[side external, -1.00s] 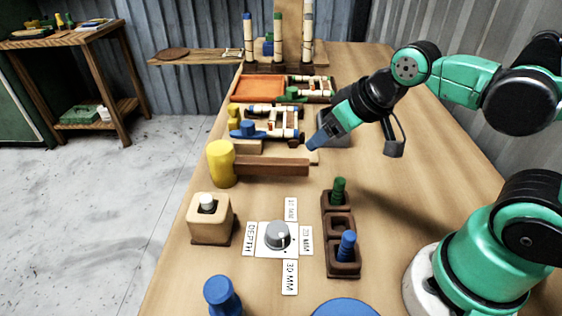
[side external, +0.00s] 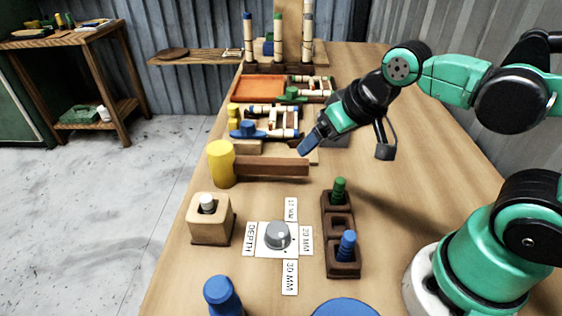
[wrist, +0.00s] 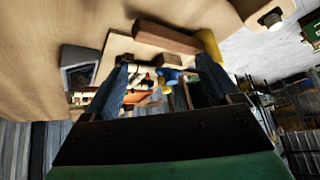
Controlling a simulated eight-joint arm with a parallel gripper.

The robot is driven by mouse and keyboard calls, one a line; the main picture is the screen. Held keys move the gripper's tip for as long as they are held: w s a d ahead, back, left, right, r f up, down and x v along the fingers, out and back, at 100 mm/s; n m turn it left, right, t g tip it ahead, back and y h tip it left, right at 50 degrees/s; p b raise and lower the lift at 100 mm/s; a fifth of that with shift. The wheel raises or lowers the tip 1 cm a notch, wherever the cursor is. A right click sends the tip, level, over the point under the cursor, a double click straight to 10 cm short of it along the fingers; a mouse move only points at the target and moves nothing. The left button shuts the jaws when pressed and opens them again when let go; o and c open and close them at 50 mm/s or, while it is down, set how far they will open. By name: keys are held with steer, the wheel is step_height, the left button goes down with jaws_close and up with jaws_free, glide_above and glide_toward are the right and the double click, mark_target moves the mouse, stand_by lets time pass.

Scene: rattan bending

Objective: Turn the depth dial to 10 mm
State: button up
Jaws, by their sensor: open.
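The depth dial (side external: 277,235) is a grey round knob on a white plate on the table. Labels surround it: DEPTH on the left, 20 MM (side external: 306,241) on the right, 30 MM (side external: 291,277) on the near side, and a far label (side external: 291,209) whose number is hard to read. A small light mark shows on the knob's right part. My gripper (side external: 304,150) is open and empty, above the table beyond the dial, near the end of a brown bar. In the wrist view its two blue fingers (wrist: 160,85) stand apart with nothing between them; the dial is not in that view.
A brown block holder (side external: 341,225) with green and blue pegs stands right of the dial. A wooden block with a white button (side external: 210,220) stands left. A blue peg (side external: 222,295) stands in front.

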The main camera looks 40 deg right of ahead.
mark_target(278, 228)
steer(key=a+f+m+g, duration=0.2)
steer(key=a+m, duration=0.1)
steer(key=a+f+m+g, duration=0.2)
steer(key=a+m, duration=0.1)
steer(key=a+f+m+g, duration=0.1)
steer(key=a+f+m, duration=0.1)
steer(key=a+m, duration=0.1)
steer(key=shift+a+f+m+g, duration=0.1)
steer(key=shift+a+m+g, duration=0.15)
steer(key=shift+m+g, duration=0.15)
steer(key=shift+s+a+f+m, duration=0.1)
steer(key=shift+a+f+m, duration=0.15)
steer(key=shift+m, duration=0.15)
steer(key=shift+a+f+g, duration=0.15)
steer(key=shift+f+g, duration=0.15)
steer(key=shift+f, duration=2.65)
jaws_close()
